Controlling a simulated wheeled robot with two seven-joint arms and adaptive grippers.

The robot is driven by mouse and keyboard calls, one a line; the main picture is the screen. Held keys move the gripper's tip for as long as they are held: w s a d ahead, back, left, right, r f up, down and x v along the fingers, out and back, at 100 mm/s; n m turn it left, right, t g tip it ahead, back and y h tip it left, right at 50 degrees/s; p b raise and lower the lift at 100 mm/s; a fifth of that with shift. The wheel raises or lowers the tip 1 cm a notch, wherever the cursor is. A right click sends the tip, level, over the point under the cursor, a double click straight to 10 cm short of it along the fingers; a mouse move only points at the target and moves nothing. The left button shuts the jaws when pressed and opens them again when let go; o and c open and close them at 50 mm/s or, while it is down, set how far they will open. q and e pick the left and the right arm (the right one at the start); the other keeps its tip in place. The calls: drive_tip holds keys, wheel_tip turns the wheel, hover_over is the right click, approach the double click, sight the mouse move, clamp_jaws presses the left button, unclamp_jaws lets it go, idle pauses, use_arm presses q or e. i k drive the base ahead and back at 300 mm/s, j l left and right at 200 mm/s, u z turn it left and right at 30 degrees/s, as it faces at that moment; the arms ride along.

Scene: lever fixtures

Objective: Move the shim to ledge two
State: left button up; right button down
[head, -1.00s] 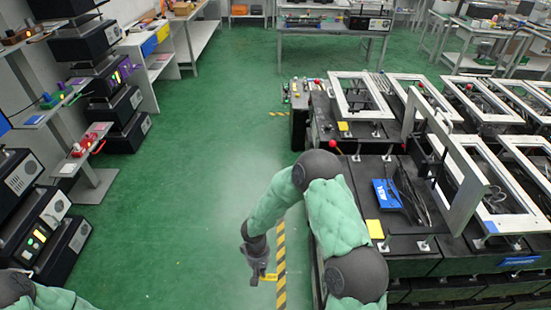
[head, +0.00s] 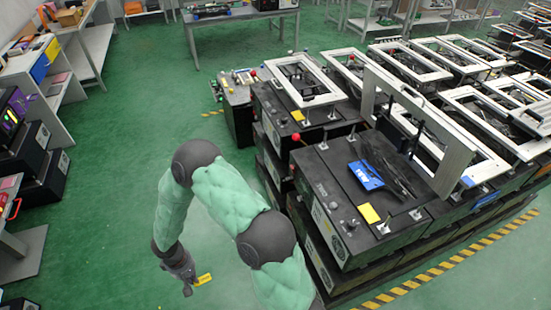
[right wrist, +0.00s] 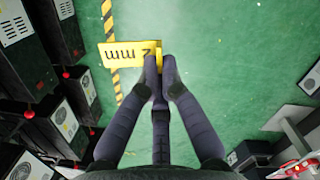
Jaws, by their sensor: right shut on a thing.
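The shim is a flat yellow plate marked "2 mm" in the right wrist view (right wrist: 128,52); it also shows small in the head view (head: 203,279). My right gripper (right wrist: 160,70) is shut on one end of it, and the rest of the plate sticks out to the left in the wrist view. In the head view my right gripper (head: 188,284) hangs low over the green floor, left of the black fixtures and apart from them. I cannot tell which surface is ledge two. My left gripper is out of view.
Black lever fixtures (head: 330,205) with white frames fill the right side, carrying a blue plate (head: 365,175), a yellow block (head: 369,213) and a red-knobbed lever (head: 295,138). Shelves and machines stand at left. Green floor (head: 120,190) between is clear.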

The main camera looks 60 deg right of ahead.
sight(313, 168)
drive_tip(key=i+z, duration=0.3)
drive_tip(key=z, duration=0.15)
drive_tip(key=i+z, duration=0.25)
drive_tip(key=z, duration=0.15)
drive_tip(key=i+j+z, duration=0.15)
drive_tip(key=i+z, duration=0.15)
drive_tip(key=z, duration=0.15)
